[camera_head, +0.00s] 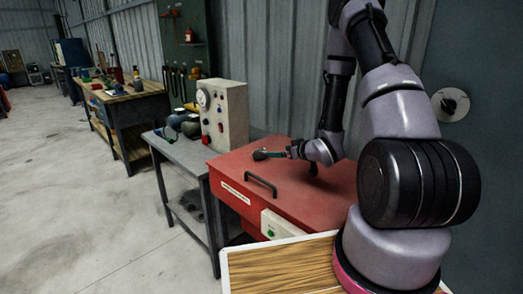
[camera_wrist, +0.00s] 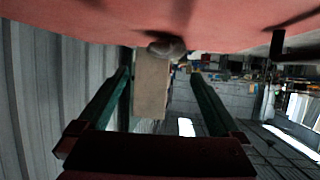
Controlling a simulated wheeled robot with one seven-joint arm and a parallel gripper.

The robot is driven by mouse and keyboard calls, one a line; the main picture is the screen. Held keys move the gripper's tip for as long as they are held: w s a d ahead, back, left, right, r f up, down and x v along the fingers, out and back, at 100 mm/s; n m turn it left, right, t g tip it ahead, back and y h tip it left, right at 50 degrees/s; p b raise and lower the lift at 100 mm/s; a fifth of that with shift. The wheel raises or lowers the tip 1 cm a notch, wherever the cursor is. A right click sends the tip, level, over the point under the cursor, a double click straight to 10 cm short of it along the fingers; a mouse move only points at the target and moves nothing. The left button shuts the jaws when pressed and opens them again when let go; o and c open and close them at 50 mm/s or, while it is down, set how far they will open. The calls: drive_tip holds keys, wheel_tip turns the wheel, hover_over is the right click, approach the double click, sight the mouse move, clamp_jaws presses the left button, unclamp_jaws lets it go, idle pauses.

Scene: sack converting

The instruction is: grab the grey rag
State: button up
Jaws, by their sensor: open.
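A small dark grey lump, which looks like the grey rag (camera_head: 261,154), lies on top of the red cabinet (camera_head: 225,167). In the wrist view the rag (camera_wrist: 166,47) shows against the red top, ahead of and between my fingertips. My gripper (camera_head: 288,153) is low over the red top, just right of the rag, with its fingers pointing left towards it. In the wrist view my gripper (camera_wrist: 162,74) has its two green fingers wide apart, with nothing held between them. Whether a fingertip touches the rag is too small to tell.
A black handle (camera_head: 261,184) stands up from the cabinet's front edge. A beige control box (camera_head: 223,115) with a gauge stands behind, left of the rag; it also shows in the wrist view (camera_wrist: 151,88). A grey table (camera_head: 188,153) holds several rounded items.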

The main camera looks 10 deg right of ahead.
sight(264, 151)
drive_tip(key=x, duration=0.5)
drive_tip(key=shift+w+a+f, duration=0.15)
drive_tip(key=shift+w, duration=0.05)
drive_tip(key=shift+a+r+x, duration=0.1)
drive_tip(key=shift+a+x, duration=0.05)
drive_tip(key=shift+x, duration=1.2)
drive_tip(key=shift+a+r+x, duration=0.15)
drive_tip(key=shift+a+x, duration=0.05)
drive_tip(key=shift+x, duration=1.2)
drive_tip(key=shift+c, duration=0.3)
drive_tip(key=c, duration=1.2)
drive_tip(key=shift+r, duration=0.2)
